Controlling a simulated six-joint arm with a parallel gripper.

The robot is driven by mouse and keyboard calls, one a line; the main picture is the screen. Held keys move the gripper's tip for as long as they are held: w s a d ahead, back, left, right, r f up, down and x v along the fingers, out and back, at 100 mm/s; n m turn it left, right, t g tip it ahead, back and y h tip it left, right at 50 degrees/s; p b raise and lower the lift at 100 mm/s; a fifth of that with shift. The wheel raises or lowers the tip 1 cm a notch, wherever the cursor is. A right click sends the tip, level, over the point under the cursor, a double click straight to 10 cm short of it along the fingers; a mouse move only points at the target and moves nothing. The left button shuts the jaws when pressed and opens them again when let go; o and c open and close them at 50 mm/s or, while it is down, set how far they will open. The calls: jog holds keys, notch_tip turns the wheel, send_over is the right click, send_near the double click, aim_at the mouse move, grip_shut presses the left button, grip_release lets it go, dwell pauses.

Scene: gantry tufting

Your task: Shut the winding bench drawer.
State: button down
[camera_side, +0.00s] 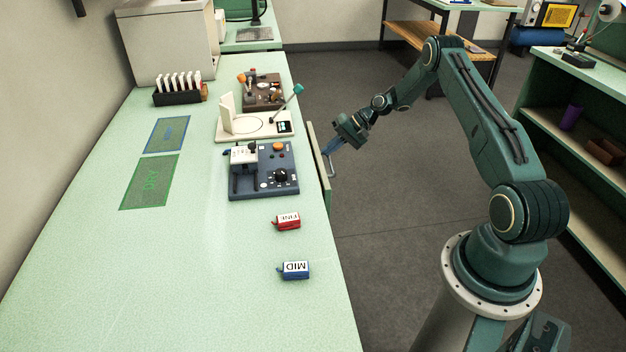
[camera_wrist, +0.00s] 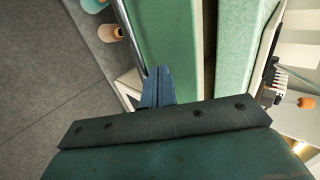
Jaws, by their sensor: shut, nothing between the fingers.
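The winding bench drawer (camera_side: 319,172) stands out a little from the bench's right side in the side view. Its front panel and a grey handle (camera_side: 331,167) show. In the wrist view the drawer front (camera_wrist: 168,35) is a pale green strip, with the handle (camera_wrist: 128,35) along its left. My gripper (camera_side: 328,150) is shut and empty, its blue fingers close to the far end of the handle. The fingers also show in the wrist view (camera_wrist: 158,80), over the drawer front's edge; I cannot tell whether they touch it. The drawer's inside is mostly hidden.
The bench top (camera_side: 220,270) carries a blue-grey device (camera_side: 264,172), a cream device (camera_side: 255,125), a red FINE block (camera_side: 287,222) and a blue MID block (camera_side: 295,270). Open floor (camera_side: 385,215) lies right of the drawer. Shelves (camera_side: 570,125) stand far right.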

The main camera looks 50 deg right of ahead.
jog(key=shift+w+a+f, duration=0.35)
jog(key=shift+w+f, duration=0.05)
jog(key=shift+f, duration=0.1)
jog(key=shift+w+a, duration=1.7)
jog(key=shift+a, duration=0.05)
jog(key=shift+r, duration=0.1)
jog(key=v, duration=1)
jog(key=shift+s+d, duration=0.25)
jog(key=shift+d, duration=0.05)
